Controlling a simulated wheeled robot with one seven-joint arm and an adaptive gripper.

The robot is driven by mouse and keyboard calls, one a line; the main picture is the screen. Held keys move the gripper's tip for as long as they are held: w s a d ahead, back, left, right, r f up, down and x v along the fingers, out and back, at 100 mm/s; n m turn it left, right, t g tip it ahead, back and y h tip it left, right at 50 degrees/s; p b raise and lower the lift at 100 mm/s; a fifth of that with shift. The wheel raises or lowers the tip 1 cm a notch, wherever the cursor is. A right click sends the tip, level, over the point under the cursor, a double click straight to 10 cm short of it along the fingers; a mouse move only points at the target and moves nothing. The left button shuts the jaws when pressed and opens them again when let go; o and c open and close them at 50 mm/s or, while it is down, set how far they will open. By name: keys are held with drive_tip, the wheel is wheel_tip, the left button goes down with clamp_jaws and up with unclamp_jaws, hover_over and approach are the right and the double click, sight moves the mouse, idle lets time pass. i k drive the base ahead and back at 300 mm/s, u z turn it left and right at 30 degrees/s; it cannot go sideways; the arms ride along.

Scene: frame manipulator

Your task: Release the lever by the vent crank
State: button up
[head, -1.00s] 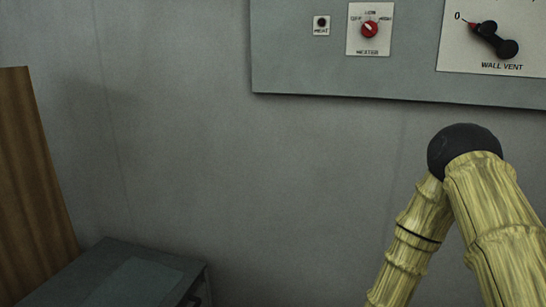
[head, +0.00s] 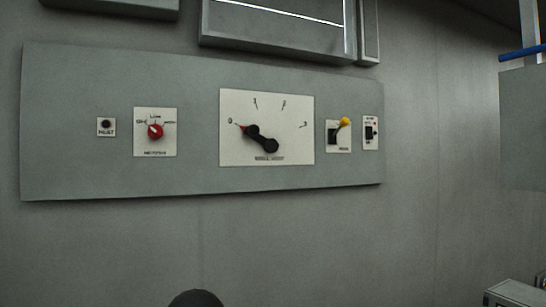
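The wall vent crank (head: 262,140) is a black handle on a white dial plate (head: 295,110) marked 0 to 3, its red pointer at 0. To its right, a small white plate carries a lever with a yellow knob (head: 344,122) and a black base (head: 333,136). The lever's handle tilts up and to the right. At the bottom edge of the head view, a dark rounded part of my arm just shows. My gripper is not in view.
The grey panel (head: 60,165) also holds a red heater knob (head: 155,131), a small fault light (head: 106,125) and a small switch plate (head: 370,133) right of the lever. A framed box (head: 270,35) hangs above. The wall below is bare. A grey box (head: 515,294) stands at bottom right.

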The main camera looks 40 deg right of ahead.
sight(344, 122)
drive_tip(key=z, duration=1.7)
drive_tip(key=k, duration=0.55)
drive_tip(key=u, duration=0.25)
drive_tip(key=i, duration=1.1)
drive_tip(key=z, duration=0.3)
